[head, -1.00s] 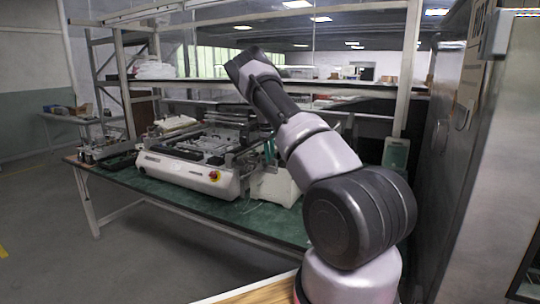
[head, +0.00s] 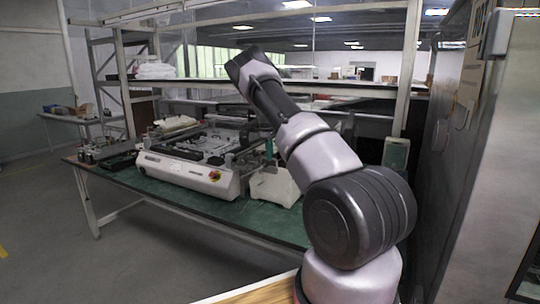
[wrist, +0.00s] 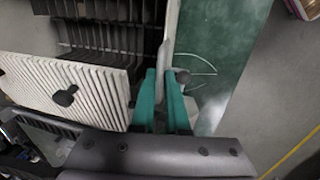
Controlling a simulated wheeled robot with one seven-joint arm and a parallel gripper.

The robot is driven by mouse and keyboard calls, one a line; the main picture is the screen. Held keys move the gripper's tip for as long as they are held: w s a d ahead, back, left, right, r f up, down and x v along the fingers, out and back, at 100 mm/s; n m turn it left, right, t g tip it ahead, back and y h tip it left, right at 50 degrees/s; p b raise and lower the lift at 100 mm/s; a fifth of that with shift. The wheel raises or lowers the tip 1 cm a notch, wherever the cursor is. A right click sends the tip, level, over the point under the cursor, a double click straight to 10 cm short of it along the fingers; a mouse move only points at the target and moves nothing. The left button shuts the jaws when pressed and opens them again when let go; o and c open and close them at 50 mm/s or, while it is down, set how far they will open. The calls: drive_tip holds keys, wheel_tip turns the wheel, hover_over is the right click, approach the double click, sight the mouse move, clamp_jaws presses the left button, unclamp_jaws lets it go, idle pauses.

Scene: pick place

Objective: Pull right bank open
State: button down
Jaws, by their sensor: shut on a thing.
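In the wrist view, the two teal fingers of my gripper (wrist: 163,98) are close together at the edge of the machine, around the lower end of a narrow pale bar (wrist: 169,42). Just what lies between the fingertips is partly hidden. To the left are a black slotted bank (wrist: 108,40) and a white ribbed panel (wrist: 85,82) with a black knob. I cannot tell which part is the right bank.
The green tabletop (wrist: 226,60) is bare right of the fingers, with grey floor beyond. In the head view, a white box (head: 275,187) stands right of the machine. A shelf (head: 300,82) runs above, and a tall grey cabinet (head: 490,190) is at the right.

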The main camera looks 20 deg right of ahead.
idle(0.7)
drive_tip(key=s+d, duration=0.1)
drive_tip(key=s, duration=0.1)
drive_tip(key=s+d, duration=0.2)
drive_tip(key=shift+s+d, duration=0.2)
drive_tip(key=shift+d, duration=0.05)
drive_tip(key=c, duration=0.9)
unclamp_jaws()
drive_tip(key=r, duration=0.3)
drive_tip(key=s+a+r, duration=0.1)
drive_tip(key=r, duration=0.6)
drive_tip(key=shift+s+a+r, duration=0.15)
drive_tip(key=shift+a+r, duration=0.15)
drive_tip(key=shift+a, duration=0.05)
